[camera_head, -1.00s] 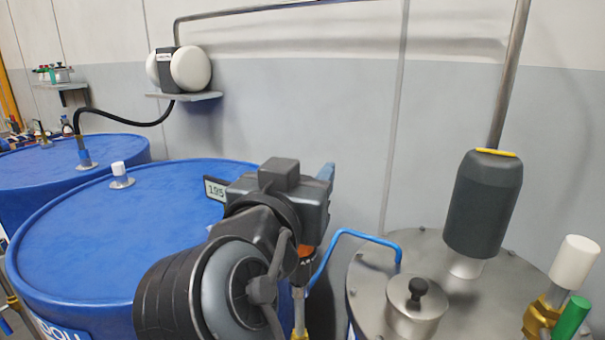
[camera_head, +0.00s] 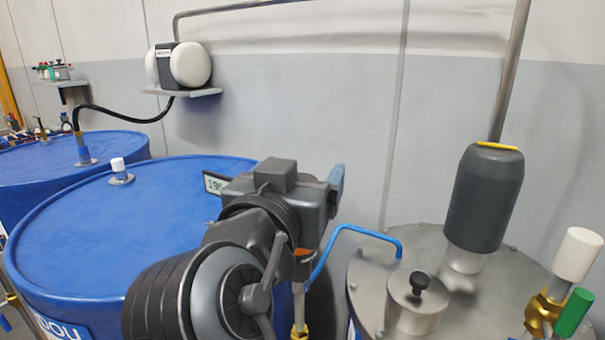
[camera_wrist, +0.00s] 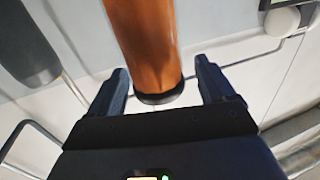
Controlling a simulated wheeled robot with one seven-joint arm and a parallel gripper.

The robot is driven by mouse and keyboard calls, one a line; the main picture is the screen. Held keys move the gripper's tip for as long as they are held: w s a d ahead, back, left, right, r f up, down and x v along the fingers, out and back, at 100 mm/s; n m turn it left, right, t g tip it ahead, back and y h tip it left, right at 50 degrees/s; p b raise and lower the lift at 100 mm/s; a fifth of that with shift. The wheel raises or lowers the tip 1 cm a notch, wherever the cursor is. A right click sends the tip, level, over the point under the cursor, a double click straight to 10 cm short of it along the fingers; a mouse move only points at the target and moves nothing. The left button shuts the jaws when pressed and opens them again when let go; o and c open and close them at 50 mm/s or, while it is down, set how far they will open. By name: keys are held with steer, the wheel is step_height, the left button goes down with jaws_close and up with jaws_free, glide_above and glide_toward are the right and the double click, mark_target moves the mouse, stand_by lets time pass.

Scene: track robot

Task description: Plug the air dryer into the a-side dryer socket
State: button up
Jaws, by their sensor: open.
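An orange cylinder (camera_wrist: 143,40) with a black end ring stands between the two fingers of my gripper (camera_wrist: 163,76) in the wrist view. The fingers are open, with a visible gap on each side of it. In the head view my gripper (camera_head: 330,190) is beside the steel tank, and a small orange patch (camera_head: 303,253) shows below it, mostly hidden. I take the orange cylinder to be the air dryer, but no label confirms it. I cannot tell which fitting is the a-side dryer socket; a white-capped fitting (camera_head: 119,170) stands on the near blue drum (camera_head: 60,225).
The steel tank (camera_head: 365,290) at right carries a dark grey cylinder (camera_head: 485,195), a knobbed lid (camera_head: 418,290) and a bent blue pipe (camera_head: 350,230). White- and green-capped valves (camera_head: 577,255) stand at far right. A white-ended unit (camera_head: 190,65) sits on a wall shelf.

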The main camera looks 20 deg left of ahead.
steer(key=s+b, duration=0.1)
steer(key=s, duration=0.6)
steer(key=shift+d, duration=0.4)
